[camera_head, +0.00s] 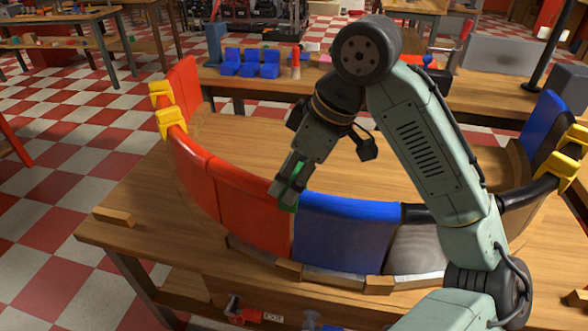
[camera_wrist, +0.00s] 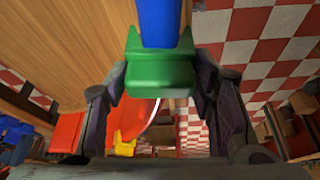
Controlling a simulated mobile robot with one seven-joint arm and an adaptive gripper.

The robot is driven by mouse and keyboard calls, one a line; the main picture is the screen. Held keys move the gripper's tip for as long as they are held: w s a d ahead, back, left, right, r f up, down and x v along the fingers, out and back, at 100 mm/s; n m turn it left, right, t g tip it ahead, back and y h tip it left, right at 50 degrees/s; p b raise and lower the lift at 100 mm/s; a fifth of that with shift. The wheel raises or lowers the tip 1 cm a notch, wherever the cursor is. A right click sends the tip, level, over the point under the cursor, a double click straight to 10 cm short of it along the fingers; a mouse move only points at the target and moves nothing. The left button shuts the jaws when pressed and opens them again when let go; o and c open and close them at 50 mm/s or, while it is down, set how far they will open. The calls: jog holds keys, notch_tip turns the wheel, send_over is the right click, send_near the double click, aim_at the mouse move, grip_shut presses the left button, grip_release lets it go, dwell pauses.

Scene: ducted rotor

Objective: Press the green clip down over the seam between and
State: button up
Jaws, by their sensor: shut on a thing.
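My gripper (camera_head: 287,190) is shut on the green clip (camera_head: 291,197). The clip is at the top edge where a red panel (camera_head: 250,205) meets a blue panel (camera_head: 345,236) of the curved duct wall. In the wrist view the green clip (camera_wrist: 160,72) lies between my two fingers (camera_wrist: 162,105), with the blue panel (camera_wrist: 159,22) running up from it and red (camera_wrist: 138,117) below it. Whether the clip is fully seated cannot be told. The lower part of the seam is partly visible under the clip.
Yellow clips (camera_head: 170,122) sit on the red panels at the left; more yellow clips (camera_head: 562,166) are at the right. The duct stands on a wooden table (camera_head: 130,205). Several blue parts (camera_head: 250,62) stand on a bench behind. The table inside the ring looks clear.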

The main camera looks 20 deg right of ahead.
jog(key=shift+f, duration=0.25)
dwell(0.5)
jog(key=o, duration=1.2)
jog(key=v, duration=1.2)
